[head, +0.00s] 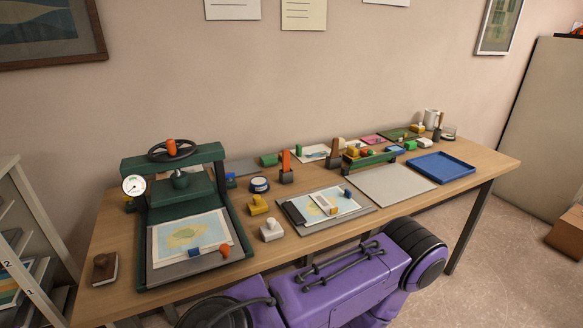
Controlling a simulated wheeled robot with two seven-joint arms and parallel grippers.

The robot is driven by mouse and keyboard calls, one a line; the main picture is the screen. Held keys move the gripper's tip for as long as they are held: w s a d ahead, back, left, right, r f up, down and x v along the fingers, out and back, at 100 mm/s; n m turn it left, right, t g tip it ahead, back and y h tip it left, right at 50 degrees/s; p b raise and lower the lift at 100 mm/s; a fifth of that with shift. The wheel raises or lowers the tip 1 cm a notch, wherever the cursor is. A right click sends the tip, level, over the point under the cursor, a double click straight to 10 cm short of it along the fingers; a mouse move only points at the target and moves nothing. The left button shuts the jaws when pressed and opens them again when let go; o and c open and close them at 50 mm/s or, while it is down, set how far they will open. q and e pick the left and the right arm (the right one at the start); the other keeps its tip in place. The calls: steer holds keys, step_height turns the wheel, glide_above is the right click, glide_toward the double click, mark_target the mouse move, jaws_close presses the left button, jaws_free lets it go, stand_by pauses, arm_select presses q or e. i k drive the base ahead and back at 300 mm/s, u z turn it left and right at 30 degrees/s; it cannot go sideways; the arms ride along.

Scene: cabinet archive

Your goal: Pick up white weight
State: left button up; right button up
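A small white weight (271,231) with a block-like base and a raised top stands near the front edge of the wooden table, left of centre in the head view. It sits upright, just in front of a yellow weight (258,205) of similar shape. Nothing touches the white weight from above. My purple body is at the bottom of the view, close to the table's front edge. Neither of my grippers shows in the view.
A green press (180,195) with a handwheel and gauge stands left of the weight. Right of it lies a grey board (365,208) with a picture. A grey sheet (391,185) and an empty blue tray (440,167) lie farther right.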

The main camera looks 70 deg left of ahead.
mark_target(272, 231)
steer(key=i, duration=2.15)
steer(key=u, duration=3.1)
